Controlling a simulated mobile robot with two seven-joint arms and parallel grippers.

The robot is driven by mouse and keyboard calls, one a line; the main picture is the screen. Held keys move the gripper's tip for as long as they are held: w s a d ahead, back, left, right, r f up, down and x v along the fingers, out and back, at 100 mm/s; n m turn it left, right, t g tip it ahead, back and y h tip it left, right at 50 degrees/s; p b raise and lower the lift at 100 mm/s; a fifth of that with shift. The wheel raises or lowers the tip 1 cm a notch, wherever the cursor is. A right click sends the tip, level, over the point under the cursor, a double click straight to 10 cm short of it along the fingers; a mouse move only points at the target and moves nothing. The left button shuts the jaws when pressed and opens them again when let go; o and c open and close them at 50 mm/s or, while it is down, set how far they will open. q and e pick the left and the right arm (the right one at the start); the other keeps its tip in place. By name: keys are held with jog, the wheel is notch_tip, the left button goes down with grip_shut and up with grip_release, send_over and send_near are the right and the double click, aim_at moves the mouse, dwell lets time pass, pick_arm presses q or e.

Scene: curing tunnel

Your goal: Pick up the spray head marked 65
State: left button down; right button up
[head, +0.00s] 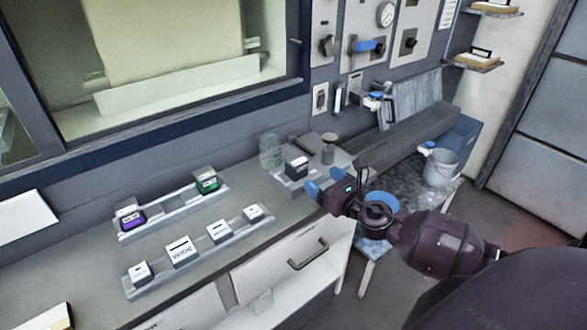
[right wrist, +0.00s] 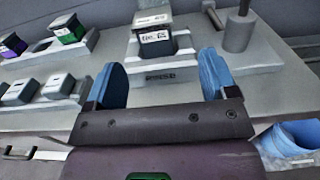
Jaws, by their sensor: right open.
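A dark block with a white top and a white label (head: 297,168) sits in a grey holder (head: 283,182) near the right end of the counter. In the right wrist view the same block (right wrist: 154,40) stands upright in its holder, straight ahead; its label is too blurred for me to confirm 65. My right gripper (head: 325,182) is open and empty, with blue fingers. In the right wrist view its fingers (right wrist: 163,78) stand apart in front of the holder, with the block beyond and between them, not touching. My left gripper is not in view.
A rear rack (head: 170,213) holds a purple and a green block. A front rack (head: 200,250) holds several white-topped blocks. A glass jar (head: 270,150) and a grey post (head: 328,148) stand near the holder. A bucket (head: 441,166) is at the right.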

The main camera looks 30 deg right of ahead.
aim_at(302, 166)
jog(key=w, duration=0.4)
jog(key=shift+a, duration=0.15)
jog(key=shift+w+a+r+p, duration=0.1)
jog(key=shift+w+a+p, duration=0.15)
jog(key=shift+w, duration=1.1)
jog(key=shift+w+a+p, duration=0.1)
jog(key=shift+w+a, duration=0.25)
jog(key=shift+w, duration=0.95)
jog(key=c, duration=1.1)
